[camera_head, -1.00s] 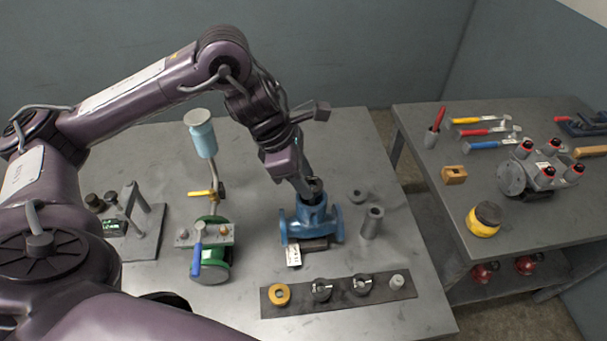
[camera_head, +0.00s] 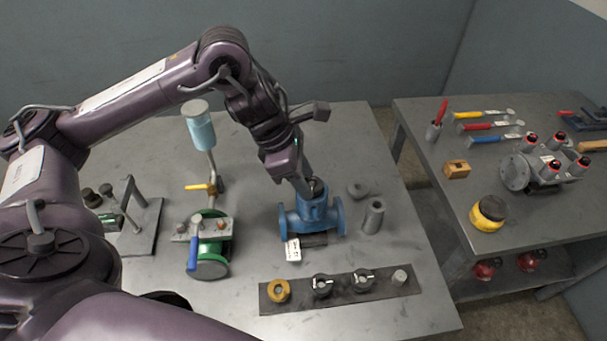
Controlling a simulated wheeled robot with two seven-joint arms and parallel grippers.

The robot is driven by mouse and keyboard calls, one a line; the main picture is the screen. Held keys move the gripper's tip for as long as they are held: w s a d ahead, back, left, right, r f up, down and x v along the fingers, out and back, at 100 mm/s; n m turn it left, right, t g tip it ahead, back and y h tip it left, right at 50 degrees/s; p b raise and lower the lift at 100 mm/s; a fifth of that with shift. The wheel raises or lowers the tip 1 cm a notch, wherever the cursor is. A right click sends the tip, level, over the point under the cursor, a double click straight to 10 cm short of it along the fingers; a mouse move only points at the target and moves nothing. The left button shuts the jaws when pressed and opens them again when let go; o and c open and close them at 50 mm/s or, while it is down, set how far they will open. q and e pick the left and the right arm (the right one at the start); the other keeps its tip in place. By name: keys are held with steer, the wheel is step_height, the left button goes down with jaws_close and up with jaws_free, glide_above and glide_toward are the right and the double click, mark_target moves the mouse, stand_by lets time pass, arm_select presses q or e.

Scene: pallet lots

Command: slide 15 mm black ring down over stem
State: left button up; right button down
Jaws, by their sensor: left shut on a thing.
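A blue flanged valve body (camera_head: 313,222) stands upright on the grey bench, with a white tag at its foot. My left gripper (camera_head: 305,189) points down at the valve's open top and is shut on a small dark ring, the black ring (camera_head: 318,187), at the mouth. The fingers and the valve neck cover much of the ring. The stem cannot be made out, so I cannot tell how far the ring sits over it. My right gripper is not in view.
A dark mat (camera_head: 340,299) in front holds a yellow ring (camera_head: 278,291), two dark split rings (camera_head: 322,286) and a grey cap (camera_head: 399,277). A grey sleeve (camera_head: 373,216) stands right of the valve. A green valve (camera_head: 211,247) stands left. A second bench (camera_head: 530,220) holds tools.

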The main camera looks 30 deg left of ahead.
arm_select(q)
steer(key=o, duration=1.4)
step_height(320, 180, up, 7)
steer(key=p, duration=0.7)
stand_by(0.6)
